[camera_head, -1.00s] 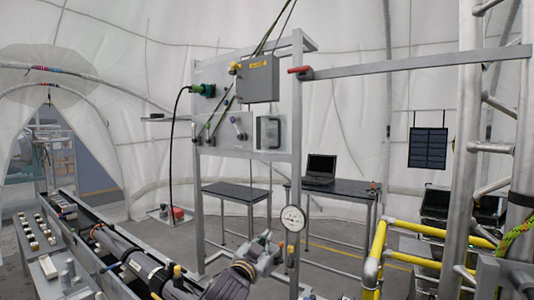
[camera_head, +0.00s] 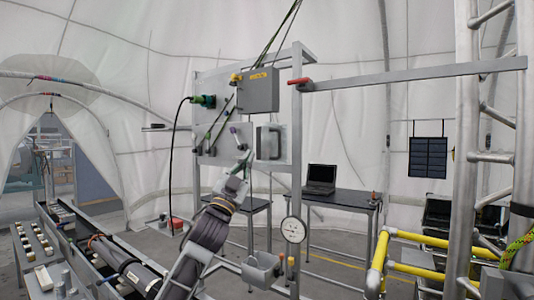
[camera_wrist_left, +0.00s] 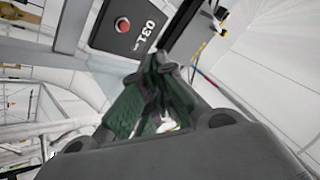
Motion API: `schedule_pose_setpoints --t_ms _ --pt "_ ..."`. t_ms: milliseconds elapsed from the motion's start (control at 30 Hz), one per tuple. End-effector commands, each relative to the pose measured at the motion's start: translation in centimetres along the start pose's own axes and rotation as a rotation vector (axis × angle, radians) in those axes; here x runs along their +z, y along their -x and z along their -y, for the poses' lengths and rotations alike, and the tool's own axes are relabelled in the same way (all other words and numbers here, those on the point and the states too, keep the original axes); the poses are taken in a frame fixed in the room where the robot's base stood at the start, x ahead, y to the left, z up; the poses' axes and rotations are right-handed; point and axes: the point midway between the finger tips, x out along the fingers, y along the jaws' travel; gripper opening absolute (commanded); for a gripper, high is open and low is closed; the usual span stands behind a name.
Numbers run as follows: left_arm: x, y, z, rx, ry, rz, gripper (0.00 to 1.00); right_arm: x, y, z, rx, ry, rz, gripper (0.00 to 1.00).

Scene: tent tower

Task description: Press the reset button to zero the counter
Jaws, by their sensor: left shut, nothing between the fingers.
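In the left wrist view, a dark grey counter panel (camera_wrist_left: 118,35) carries a round red reset button (camera_wrist_left: 122,25) and the digits 031 beside it, with a smaller mark I cannot read. My left gripper (camera_head: 242,160) is raised in front of the upright metal frame's board in the head view. In the left wrist view, its fingers with green textured pads (camera_wrist_left: 155,75) are shut and empty. Their tips appear just below the counter panel and apart from the button. I cannot make out the button or digits in the head view. My right gripper is not in view.
The metal frame (camera_head: 297,150) holds a grey box (camera_head: 258,91), a red-handled lever (camera_head: 299,81) and a round gauge (camera_head: 293,229). A table with a laptop (camera_head: 320,178) stands behind. Yellow rails (camera_head: 420,239) and a metal truss (camera_head: 467,130) are at right.

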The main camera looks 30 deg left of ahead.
Motion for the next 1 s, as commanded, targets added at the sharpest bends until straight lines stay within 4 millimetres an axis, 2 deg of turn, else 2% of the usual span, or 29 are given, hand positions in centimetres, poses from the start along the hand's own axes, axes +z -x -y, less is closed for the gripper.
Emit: schedule_pose_setpoints --t_ms 100,300,700,1000 --pt "-1.2 -0.6 1.1 -0.014 -0.013 -0.038 0.00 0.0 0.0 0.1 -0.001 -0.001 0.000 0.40" --pt "-1.9 -0.9 1.7 -0.021 -0.018 -0.058 0.00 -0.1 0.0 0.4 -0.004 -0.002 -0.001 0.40" --pt "-1.8 -1.0 1.6 -0.021 -0.017 -0.057 0.00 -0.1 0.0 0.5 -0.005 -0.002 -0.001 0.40" --pt "-1.1 -2.1 0.9 -0.021 -0.015 -0.056 0.00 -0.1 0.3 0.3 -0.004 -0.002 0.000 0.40"
